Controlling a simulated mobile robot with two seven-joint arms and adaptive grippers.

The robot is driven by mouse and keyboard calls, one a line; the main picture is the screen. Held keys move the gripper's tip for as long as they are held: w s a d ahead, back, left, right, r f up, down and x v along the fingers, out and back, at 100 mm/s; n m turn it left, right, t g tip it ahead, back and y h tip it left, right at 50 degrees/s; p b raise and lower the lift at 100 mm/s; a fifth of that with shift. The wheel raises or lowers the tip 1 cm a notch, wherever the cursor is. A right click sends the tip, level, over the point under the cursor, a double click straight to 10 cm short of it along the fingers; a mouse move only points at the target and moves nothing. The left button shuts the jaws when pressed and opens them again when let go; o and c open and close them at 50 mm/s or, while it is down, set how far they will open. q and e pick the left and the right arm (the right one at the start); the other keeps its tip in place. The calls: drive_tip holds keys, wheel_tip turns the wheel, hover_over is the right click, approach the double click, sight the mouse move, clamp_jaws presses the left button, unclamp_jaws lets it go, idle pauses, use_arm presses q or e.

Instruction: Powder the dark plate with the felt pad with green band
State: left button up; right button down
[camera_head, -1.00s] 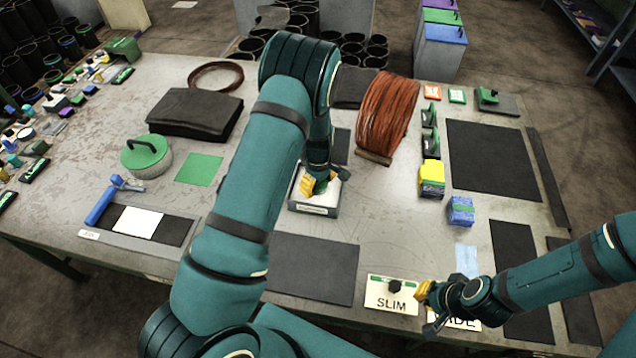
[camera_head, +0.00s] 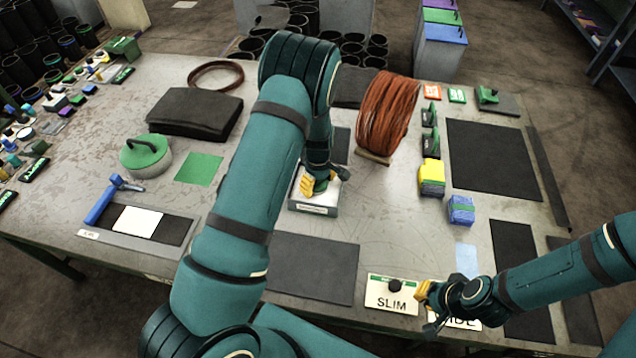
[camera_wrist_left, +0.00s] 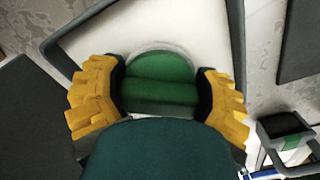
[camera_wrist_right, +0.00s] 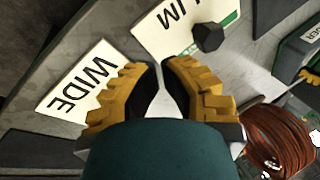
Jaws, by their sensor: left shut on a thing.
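My left gripper (camera_head: 318,187) is over the shallow tray (camera_head: 305,209) with a white bed in the middle of the table. In the left wrist view, its yellow fingers are shut on the green top of the felt pad with green band (camera_wrist_left: 160,88). The pad is over the white surface of the tray (camera_wrist_left: 100,35); I cannot tell whether it touches. Its underside is hidden. A flat dark plate (camera_head: 312,268) lies in front of the tray. My right gripper (camera_head: 428,297) is at the front edge by the SLIM and WIDE cards, empty, its fingertips a little apart (camera_wrist_right: 165,64).
A copper-coloured coil (camera_head: 387,112) stands behind the tray. A larger dark sheet (camera_head: 490,158) lies at the right, beside yellow (camera_head: 432,172) and blue (camera_head: 461,210) blocks. A round green-handled thing (camera_head: 146,155) and a blue roller (camera_head: 101,205) are at the left. The SLIM card (camera_head: 391,296) lies in front.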

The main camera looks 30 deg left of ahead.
idle(0.3)
